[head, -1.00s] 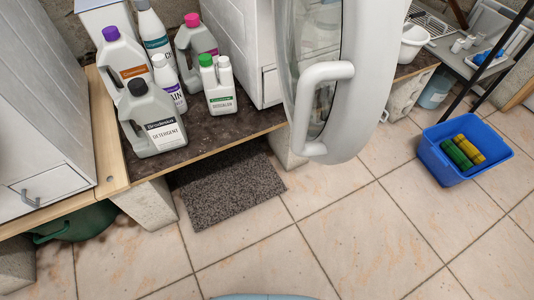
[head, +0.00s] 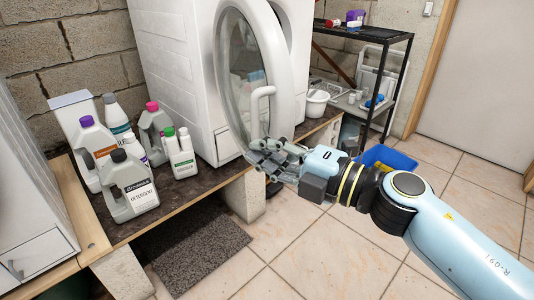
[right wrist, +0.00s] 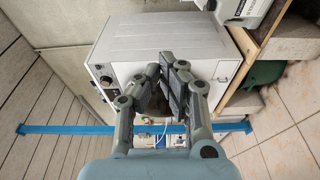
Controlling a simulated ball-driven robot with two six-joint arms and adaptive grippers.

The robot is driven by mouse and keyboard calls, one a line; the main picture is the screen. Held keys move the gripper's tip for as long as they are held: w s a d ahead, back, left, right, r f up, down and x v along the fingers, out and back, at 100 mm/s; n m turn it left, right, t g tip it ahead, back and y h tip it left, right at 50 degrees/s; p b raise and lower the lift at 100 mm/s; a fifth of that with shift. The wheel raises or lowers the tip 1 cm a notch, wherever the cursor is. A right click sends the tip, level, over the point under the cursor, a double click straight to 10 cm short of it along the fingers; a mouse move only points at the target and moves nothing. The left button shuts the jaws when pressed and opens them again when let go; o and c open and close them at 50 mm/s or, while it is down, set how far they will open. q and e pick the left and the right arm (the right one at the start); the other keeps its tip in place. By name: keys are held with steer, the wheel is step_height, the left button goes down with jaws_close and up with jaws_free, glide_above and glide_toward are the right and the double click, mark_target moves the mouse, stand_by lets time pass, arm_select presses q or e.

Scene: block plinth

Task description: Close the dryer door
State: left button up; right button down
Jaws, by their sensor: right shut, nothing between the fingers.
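The dryer's round door (head: 276,62), with a white rim and clear glass, stands open in the head view, swung out from the white dryer (head: 180,75). Its curved white handle (head: 256,108) faces me. My right gripper (head: 262,158) is shut and empty, in front of the door's lower edge just below the handle; I cannot tell whether it touches the door. In the right wrist view, its fingers (right wrist: 170,78) lie close together with nothing held, and a white appliance (right wrist: 180,38) with a control panel is behind them. My left gripper is not in view.
Several detergent bottles (head: 132,182) stand on the dark plinth top left of the dryer. A blue bin (head: 388,158) sits on the tiles behind my right arm. A black shelf (head: 365,33) stands at the back.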

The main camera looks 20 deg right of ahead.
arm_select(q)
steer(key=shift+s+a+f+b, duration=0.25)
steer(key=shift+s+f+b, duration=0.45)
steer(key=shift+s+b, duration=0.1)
arm_select(e)
steer(key=w, duration=0.6)
steer(key=shift+w, duration=0.3)
